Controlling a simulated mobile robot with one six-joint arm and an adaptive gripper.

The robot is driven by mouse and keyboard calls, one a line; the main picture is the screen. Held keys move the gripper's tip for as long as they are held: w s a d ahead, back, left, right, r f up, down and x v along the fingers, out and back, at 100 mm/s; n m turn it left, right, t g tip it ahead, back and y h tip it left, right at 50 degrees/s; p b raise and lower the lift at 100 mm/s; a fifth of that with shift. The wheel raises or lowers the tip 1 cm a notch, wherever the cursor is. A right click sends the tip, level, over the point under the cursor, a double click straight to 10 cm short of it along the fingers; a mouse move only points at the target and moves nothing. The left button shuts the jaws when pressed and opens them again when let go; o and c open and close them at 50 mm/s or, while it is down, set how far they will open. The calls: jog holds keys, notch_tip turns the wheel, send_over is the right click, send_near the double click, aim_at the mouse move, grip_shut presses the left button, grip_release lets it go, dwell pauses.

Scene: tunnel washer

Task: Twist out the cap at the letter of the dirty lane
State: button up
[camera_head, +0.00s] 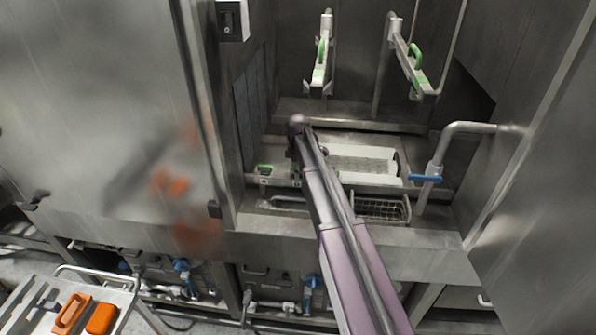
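My arm reaches from the bottom of the view into the open washer chamber. My gripper (294,168) is a small dark shape at its far end, pointing down at the near edge of a pale tray-like unit (385,181). The arm covers much of it, so I cannot tell whether it is open, shut or holding anything. A green handle or cap (264,168) sits on the unit's left end, left of my gripper. Small pale label plates (264,182) show on the front edge below it. Their letters are too small to read, and nothing legible marks a dirty lane.
A pipe with a blue lever (425,178) stands on the right. A wire basket (380,209) lies in front. Steel panels close both sides. A cart (115,296) with orange items stands at lower left.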

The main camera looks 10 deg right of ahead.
dwell(0.3)
jog(key=n, duration=0.6)
jog(key=shift+n, duration=0.4)
jog(key=shift+n, duration=2.6)
jog(key=shift+r, duration=0.2)
jog(key=shift+r+p, duration=3.35)
jog(key=shift+p, duration=0.15)
